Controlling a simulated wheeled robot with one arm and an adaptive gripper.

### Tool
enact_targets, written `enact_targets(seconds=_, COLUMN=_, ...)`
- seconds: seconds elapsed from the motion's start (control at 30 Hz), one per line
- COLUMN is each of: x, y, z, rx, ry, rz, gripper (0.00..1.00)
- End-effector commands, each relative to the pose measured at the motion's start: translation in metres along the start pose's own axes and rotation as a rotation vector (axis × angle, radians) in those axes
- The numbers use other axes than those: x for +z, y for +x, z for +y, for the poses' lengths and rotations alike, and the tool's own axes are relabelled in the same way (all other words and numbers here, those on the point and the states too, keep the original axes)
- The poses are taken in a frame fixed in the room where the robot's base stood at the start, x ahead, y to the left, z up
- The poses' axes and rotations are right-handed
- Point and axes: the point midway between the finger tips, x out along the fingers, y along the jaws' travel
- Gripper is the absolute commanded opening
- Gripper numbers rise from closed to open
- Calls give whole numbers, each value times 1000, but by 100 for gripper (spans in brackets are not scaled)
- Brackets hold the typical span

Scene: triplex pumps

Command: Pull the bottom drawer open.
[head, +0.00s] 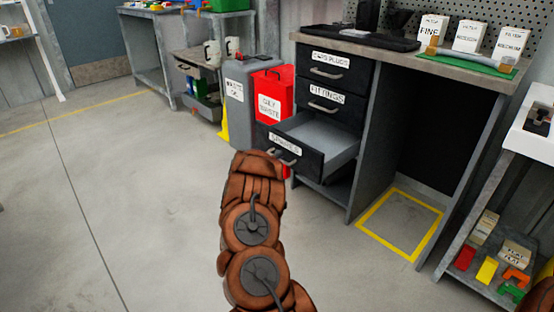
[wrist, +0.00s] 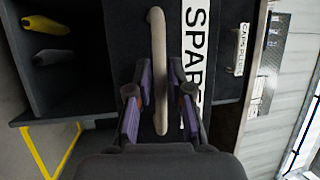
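The bottom drawer, labelled SPARES, stands partly open under the workbench, its grey inside (head: 318,134) showing in the head view. Its bar handle (head: 287,159) is partly hidden by my arm there. In the wrist view the pale handle (wrist: 157,68) runs up and down the dark drawer front (wrist: 120,40), beside the SPARES label (wrist: 193,60). My gripper (wrist: 159,106) is open, with one purple-padded finger on each side of the handle. Gaps show between the fingers and the handle. In the head view my arm hides the fingers.
The FITTINGS drawer (head: 328,104) and CAPS PLUGS drawer (head: 333,72) above are shut. A red oily-waste bin (head: 270,95) and a grey waste-oil bin (head: 238,88) stand left of the drawers. Floor in front is clear. A shelf unit (head: 463,248) stands at the right.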

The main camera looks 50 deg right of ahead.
Motion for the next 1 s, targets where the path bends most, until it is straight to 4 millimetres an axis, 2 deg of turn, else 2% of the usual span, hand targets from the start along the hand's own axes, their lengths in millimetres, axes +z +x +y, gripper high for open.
enact_targets(seconds=0.03, x=0, y=0, z=0, rx=0, ry=0, rz=0, gripper=28)
enact_targets(seconds=0.13, x=0, y=0, z=0, rx=0, ry=0, rz=-1, gripper=37)
enact_targets(seconds=0.43, x=1, y=-1, z=0, rx=0, ry=0, rz=-2, gripper=37)
enact_targets(seconds=0.57, x=1, y=-8, z=0, rx=0, ry=0, rz=-2, gripper=37)
enact_targets(seconds=0.77, x=2, y=-35, z=0, rx=3, ry=2, rz=-3, gripper=37)
enact_targets(seconds=1.0, x=1, y=-77, z=0, rx=2, ry=0, rz=-2, gripper=37)
